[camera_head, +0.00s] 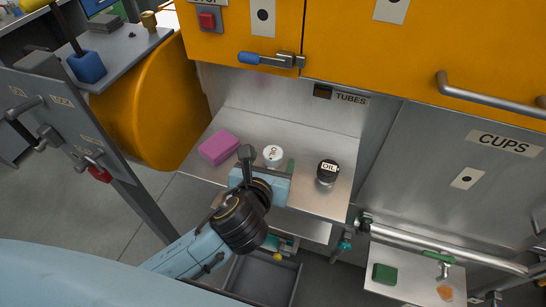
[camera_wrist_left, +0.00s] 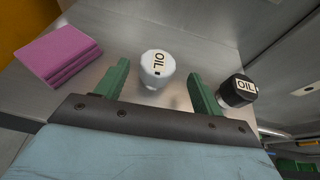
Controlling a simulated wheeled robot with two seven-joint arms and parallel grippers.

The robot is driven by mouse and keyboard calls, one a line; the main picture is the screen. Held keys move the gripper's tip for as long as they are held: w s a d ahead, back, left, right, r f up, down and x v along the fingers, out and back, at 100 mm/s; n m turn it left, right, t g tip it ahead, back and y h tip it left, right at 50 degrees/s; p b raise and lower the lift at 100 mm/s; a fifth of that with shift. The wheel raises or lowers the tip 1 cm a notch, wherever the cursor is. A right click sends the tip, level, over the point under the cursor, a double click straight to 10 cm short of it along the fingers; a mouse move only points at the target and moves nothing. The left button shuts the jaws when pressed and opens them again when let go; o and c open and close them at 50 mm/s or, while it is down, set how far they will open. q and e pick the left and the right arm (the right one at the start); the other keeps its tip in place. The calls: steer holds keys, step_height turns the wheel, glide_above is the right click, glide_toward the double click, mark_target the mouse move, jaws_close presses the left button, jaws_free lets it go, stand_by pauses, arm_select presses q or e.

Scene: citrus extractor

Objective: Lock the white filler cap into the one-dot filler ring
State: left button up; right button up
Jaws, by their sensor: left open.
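The white filler cap (camera_head: 273,155), marked OIL, stands on the steel shelf (camera_head: 311,137). It also shows in the left wrist view (camera_wrist_left: 157,68), between and just beyond my green fingertips. A black cap (camera_head: 328,171), also marked OIL, stands to its right; the left wrist view shows it outside the right finger (camera_wrist_left: 238,91). My left gripper (camera_head: 268,166) is open, with its fingers on either side of the line to the white cap (camera_wrist_left: 160,80). Whether a finger touches the cap cannot be told. I cannot make out the one-dot filler ring. My right gripper is not in view.
A pink block (camera_head: 219,147) lies left of the white cap. The orange machine body (camera_head: 360,45) with a blue-handled latch (camera_head: 265,60) rises behind the shelf. A steel pipe (camera_head: 440,245) and a lower tray with a green block (camera_head: 384,273) are at lower right.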

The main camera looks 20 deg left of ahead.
mark_target(275, 152)
arm_select(q)
steer(key=x, duration=0.6)
steer(key=shift+s+a+f+b, duration=0.1)
steer(key=shift+a+b, duration=0.1)
steer(key=shift+b, duration=0.1)
steer(key=c, duration=1.1)
step_height(275, 152, up, 10)
steer(key=shift+r+p, duration=0.1)
steer(key=shift+p, duration=1.05)
